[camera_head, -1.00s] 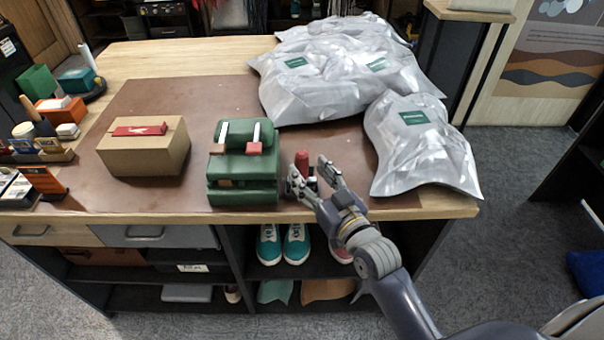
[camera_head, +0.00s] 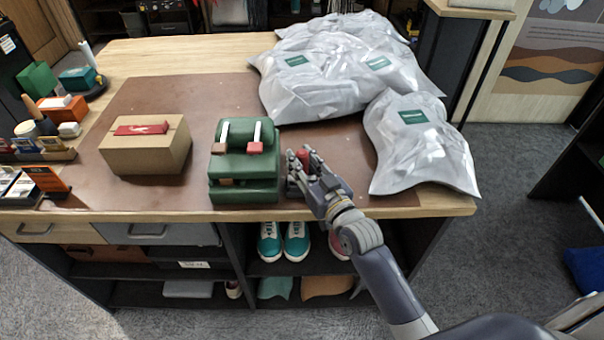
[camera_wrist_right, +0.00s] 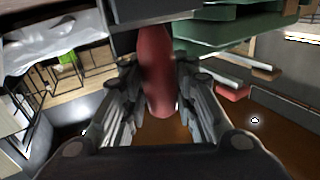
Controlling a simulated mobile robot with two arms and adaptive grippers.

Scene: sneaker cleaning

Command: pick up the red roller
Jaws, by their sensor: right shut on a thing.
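The red roller (camera_head: 303,158) stands on the brown mat just right of the green holder (camera_head: 244,167). In the right wrist view the red roller (camera_wrist_right: 157,75) is a rounded red cylinder between the two fingers. My right gripper (camera_head: 302,166) is shut on it, with a finger on each side. In the right wrist view the gripper (camera_wrist_right: 160,100) hides the roller's sides, and a dark part covers its top end. I cannot tell whether the roller still touches the mat. My left gripper does not show.
The green holder carries two white-handled tools, one with a red block (camera_head: 255,147). A cardboard box (camera_head: 145,155) with a red item on top stands further left. Silver bags (camera_head: 425,155) fill the right and back of the table. The mat (camera_head: 90,193) has free room at front left.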

